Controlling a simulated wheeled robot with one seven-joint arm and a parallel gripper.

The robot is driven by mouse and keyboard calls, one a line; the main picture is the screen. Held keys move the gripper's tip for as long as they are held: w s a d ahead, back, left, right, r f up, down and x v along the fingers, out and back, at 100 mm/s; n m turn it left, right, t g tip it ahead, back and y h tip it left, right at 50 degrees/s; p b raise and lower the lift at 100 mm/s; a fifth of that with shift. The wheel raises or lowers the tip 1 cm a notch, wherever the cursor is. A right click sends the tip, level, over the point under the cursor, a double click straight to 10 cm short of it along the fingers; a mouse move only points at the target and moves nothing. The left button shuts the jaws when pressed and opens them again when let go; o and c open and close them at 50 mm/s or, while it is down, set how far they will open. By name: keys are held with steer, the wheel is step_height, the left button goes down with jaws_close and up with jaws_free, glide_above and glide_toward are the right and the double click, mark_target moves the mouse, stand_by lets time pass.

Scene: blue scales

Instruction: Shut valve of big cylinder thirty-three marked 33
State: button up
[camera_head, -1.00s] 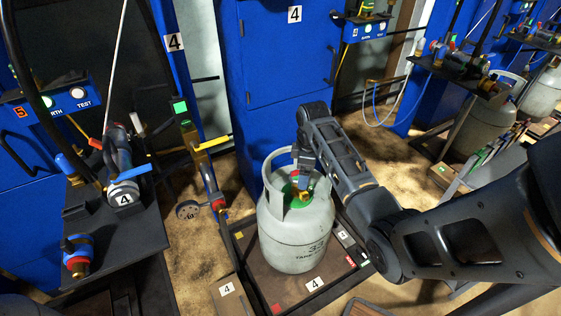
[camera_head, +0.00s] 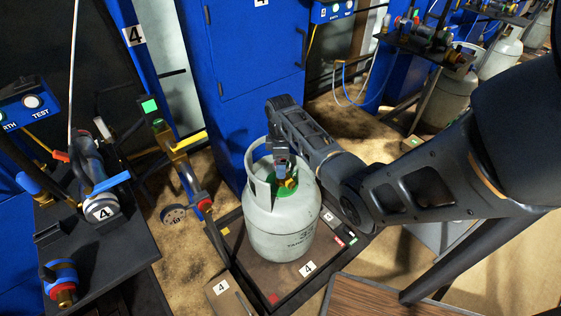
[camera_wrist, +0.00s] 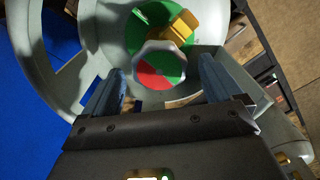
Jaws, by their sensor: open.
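The big grey cylinder (camera_head: 278,228) stands upright on a dark scale platform (camera_head: 232,240); its printed marking is only partly readable in the head view. Its valve (camera_head: 287,186) sits inside the collar at the top. In the wrist view the valve shows a round grey knob (camera_wrist: 163,62) with a red and green face, a brass body (camera_wrist: 172,27) and a green disc behind. My gripper (camera_wrist: 160,85) is open, with one finger on each side of the knob and a little short of it. In the head view my gripper (camera_head: 281,170) reaches down into the collar.
A blue cabinet (camera_head: 240,90) stands close behind the cylinder. A black table (camera_head: 100,245) with a filling head (camera_head: 100,195) and a blue-red fitting (camera_head: 61,280) is at left. More grey cylinders (camera_head: 455,95) stand at back right.

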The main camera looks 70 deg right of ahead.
steer(key=c, duration=1)
steer(key=shift+c, duration=0.2)
